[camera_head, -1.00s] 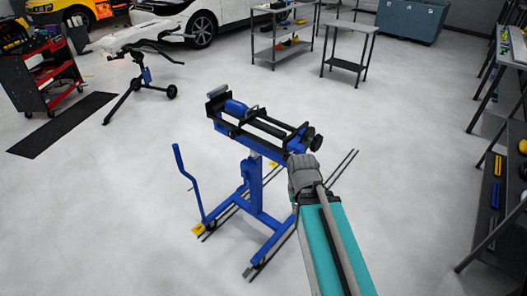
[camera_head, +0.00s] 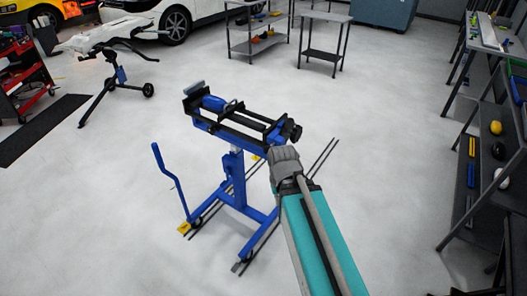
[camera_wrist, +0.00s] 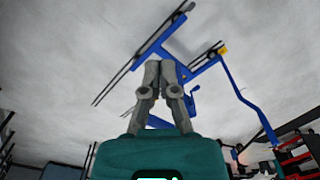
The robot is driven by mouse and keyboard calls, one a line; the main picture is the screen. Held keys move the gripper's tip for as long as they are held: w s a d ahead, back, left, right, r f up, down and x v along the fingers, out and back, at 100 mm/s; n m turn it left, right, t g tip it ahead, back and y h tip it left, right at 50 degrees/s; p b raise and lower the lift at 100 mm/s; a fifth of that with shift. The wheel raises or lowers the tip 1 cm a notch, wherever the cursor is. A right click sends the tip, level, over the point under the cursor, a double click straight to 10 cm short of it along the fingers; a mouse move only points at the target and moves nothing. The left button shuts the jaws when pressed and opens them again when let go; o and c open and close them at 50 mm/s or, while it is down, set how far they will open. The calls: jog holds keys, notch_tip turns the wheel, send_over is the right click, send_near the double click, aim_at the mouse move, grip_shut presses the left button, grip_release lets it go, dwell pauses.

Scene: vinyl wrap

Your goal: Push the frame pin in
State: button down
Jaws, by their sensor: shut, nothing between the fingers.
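A blue stand (camera_head: 232,175) with a black and blue frame (camera_head: 240,118) on top stands in the middle of the head view. A black knob (camera_head: 291,131) sits at the frame's right end. I cannot single out the frame pin; it is too small or hidden. My gripper (camera_head: 284,152) is shut and empty, just below and in front of the knob in the picture. I cannot tell whether it touches the stand. In the wrist view the closed fingers (camera_wrist: 160,66) point toward the stand's blue legs (camera_wrist: 205,63) and the floor.
A grey shelf rack (camera_head: 487,150) stands at the right. A red tool cart (camera_head: 22,75) and a black work stand (camera_head: 112,75) are at the left. A grey table (camera_head: 325,17) and a car are at the back. The floor around the blue stand is mostly clear.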

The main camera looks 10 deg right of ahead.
jog(key=shift+w, duration=0.1)
dwell(0.5)
jog(key=w+a+r+n+t+h, duration=0.3)
jog(key=w+n, duration=0.5)
jog(key=n, duration=0.5)
jog(key=w+a+r+n+t+h, duration=0.3)
jog(key=w+a+n, duration=0.2)
jog(key=n, duration=0.9)
jog(key=w, duration=0.3)
jog(key=shift+w+a+p, duration=0.25)
jog(key=shift+w+p, duration=0.05)
jog(key=shift+f, duration=0.1)
